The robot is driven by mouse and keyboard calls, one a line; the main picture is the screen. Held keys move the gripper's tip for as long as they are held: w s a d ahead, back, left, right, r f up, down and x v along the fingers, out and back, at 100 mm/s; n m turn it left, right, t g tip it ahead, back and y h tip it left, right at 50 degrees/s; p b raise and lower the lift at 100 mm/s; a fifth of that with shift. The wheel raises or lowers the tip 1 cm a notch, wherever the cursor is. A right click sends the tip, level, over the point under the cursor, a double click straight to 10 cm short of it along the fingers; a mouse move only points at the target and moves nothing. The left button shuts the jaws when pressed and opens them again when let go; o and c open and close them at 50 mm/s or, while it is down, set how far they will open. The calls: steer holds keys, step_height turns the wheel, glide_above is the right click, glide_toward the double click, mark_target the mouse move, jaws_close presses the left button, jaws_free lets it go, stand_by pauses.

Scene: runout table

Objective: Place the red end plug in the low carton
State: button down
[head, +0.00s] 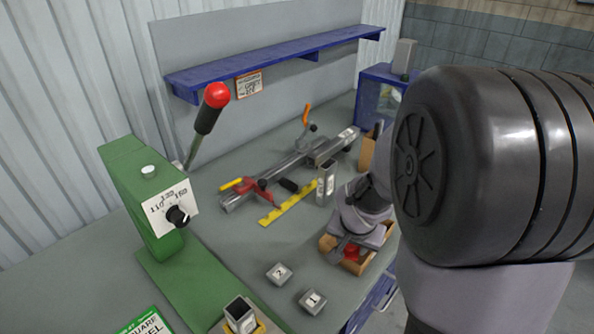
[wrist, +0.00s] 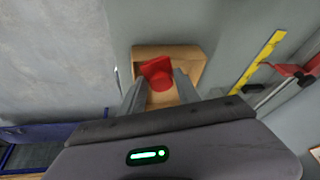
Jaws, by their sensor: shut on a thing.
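The red end plug (wrist: 158,72) is between the fingertips of my gripper (wrist: 160,82), which is shut on it. In the wrist view the plug lies over the low tan carton (wrist: 194,56), within its outline. In the head view the red plug (head: 351,252) shows at the carton (head: 352,267), below my gripper (head: 345,246). My wrist and gripper hide part of the carton there. I cannot tell whether the plug touches the carton's floor.
Two small labelled blocks (head: 280,273) lie in front. A green lever press (head: 160,200) is at left. A taller tan carton (head: 367,152) stands behind my arm.

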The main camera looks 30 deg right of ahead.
steer(key=w+d, duration=0.1)
steer(key=d, duration=0.1)
steer(key=w+d, duration=0.2)
steer(key=w+d+f, duration=0.1)
steer(key=w+d, duration=0.1)
steer(key=shift+w+d, duration=0.2)
steer(key=shift+d, duration=0.1)
steer(key=x, duration=0.1)
steer(key=b+x, duration=0.1)
steer(key=x, duration=0.1)
steer(key=shift+s+a+f+b, duration=0.15)
steer(key=shift+s+f+b, duration=0.1)
steer(key=shift+f+b, duration=0.2)
steer(key=shift+r, duration=0.15)
steer(key=c, duration=0.9)
jaws_free()
steer(key=shift+o, duration=0.2)
